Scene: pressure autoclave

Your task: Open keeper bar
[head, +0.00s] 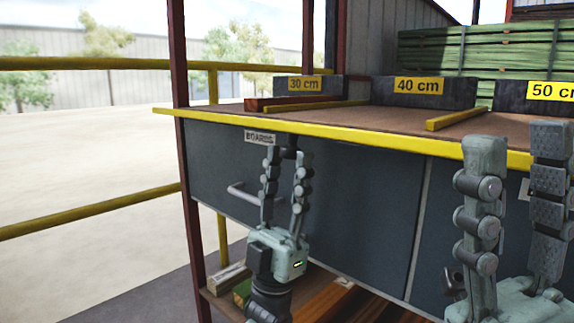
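A grey front panel (350,200) with a "BOARDS" label (259,137) and a bar handle (238,193) runs below the bench's yellow edge. A small dark piece (289,146) shows under that edge, between my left fingertips; I cannot tell for sure whether it is the keeper bar. My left gripper (287,155) points up in front of the panel, right of the handle, with its fingers apart. I cannot tell whether they touch the dark piece. My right gripper (517,145) is closer to the camera at the right, open, with nothing seen between its fingers.
The benchtop (340,116) carries yellow divider strips and blocks marked 30 cm (305,84), 40 cm (418,86) and 50 cm. A dark red post (181,100) stands at the bench's left corner. Boards (340,300) lie on a lower shelf. Yellow rails (90,212) cross the left.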

